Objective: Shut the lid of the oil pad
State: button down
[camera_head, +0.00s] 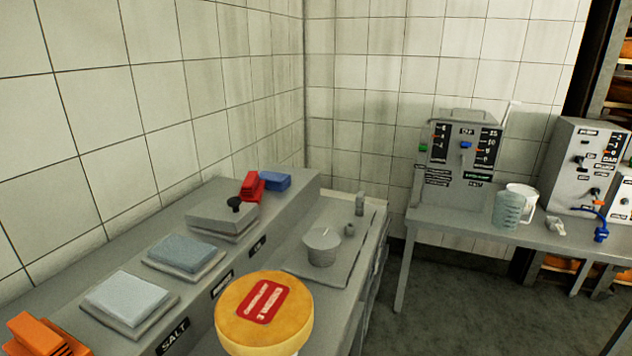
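A flat grey lid (219,213) with a black knob (235,203) lies over a low grey base on the left counter, toward the back. A small dark label (257,246) sits on the counter front below it, too small to read surely; I take this to be the oil pad. The lid looks nearly level; I cannot tell whether it is fully seated. No pad surface shows under it. My gripper is not in view.
Two uncovered pads, dark blue-grey (181,253) and pale (130,297), lie nearer. Red (252,186), blue (274,180) and orange (45,336) blocks stand on the counter. A yellow cheese wheel (235,325) is at front. A jug (508,210) and machines stand right. Floor (450,300) is clear.

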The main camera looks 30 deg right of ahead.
aim_at(232, 215)
jog(key=i+z, duration=0.35)
jog(key=i+j+z, duration=0.1)
jog(key=z, duration=0.3)
jog(key=i+j+z, duration=0.2)
jog(key=z, duration=0.15)
jog(key=i+j, duration=0.1)
